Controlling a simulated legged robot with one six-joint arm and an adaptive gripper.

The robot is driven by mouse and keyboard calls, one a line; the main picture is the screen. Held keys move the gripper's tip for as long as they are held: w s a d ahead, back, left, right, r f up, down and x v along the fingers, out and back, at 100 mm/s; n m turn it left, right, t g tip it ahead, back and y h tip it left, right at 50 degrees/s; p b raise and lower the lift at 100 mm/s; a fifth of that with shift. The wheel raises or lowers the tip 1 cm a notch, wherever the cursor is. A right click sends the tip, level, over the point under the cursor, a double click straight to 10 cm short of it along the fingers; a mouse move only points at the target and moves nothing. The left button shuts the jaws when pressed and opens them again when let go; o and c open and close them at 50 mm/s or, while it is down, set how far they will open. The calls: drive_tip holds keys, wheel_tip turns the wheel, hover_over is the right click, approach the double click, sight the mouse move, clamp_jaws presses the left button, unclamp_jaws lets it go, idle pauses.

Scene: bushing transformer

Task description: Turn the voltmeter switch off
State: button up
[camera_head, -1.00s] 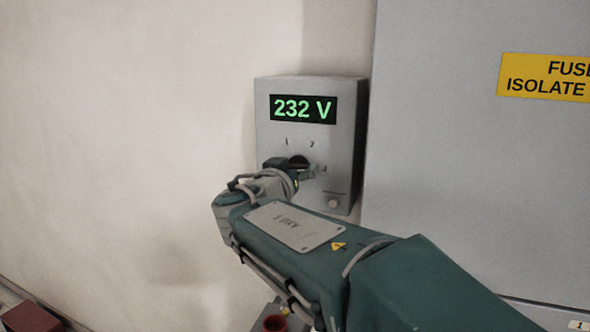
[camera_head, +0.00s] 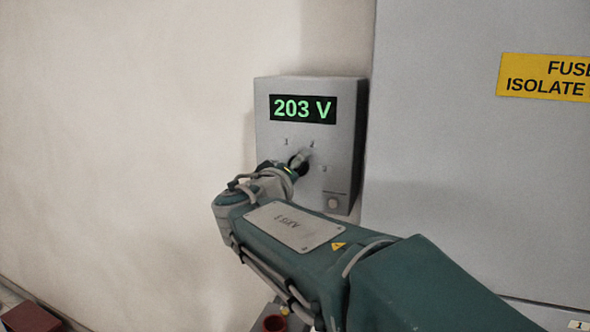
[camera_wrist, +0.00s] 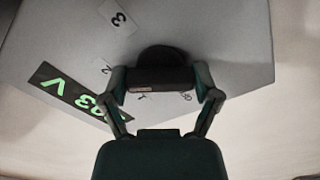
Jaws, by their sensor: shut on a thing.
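The voltmeter is a grey box (camera_head: 345,120) on the wall with a green display (camera_head: 302,109) reading 203 V. Below it is a dark round rotary switch (camera_head: 296,158) with small position marks around it, among them a 1, a 2 and a 3. My gripper (camera_head: 298,163) is at the switch and partly hides it. In the wrist view the jaws of my gripper (camera_wrist: 160,82) are shut on the dark switch knob (camera_wrist: 160,55), one finger on each side. The display (camera_wrist: 75,95) shows tilted on the left there.
A large grey cabinet (camera_head: 450,150) with a yellow warning label (camera_head: 545,77) stands close to the right. A dark red object (camera_head: 30,318) is at the bottom left. The wall left of the box is bare.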

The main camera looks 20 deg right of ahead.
drive_tip(key=n, duration=0.6)
drive_tip(key=shift+w+f+n, duration=0.1)
drive_tip(key=shift+f+n, duration=0.15)
drive_tip(key=shift+n, duration=0.05)
drive_tip(key=n, duration=1.1)
drive_tip(key=shift+n, duration=0.3)
drive_tip(key=n, duration=0.6)
drive_tip(key=o, duration=1)
drive_tip(key=shift+c, duration=0.2)
drive_tip(key=shift+r, duration=0.1)
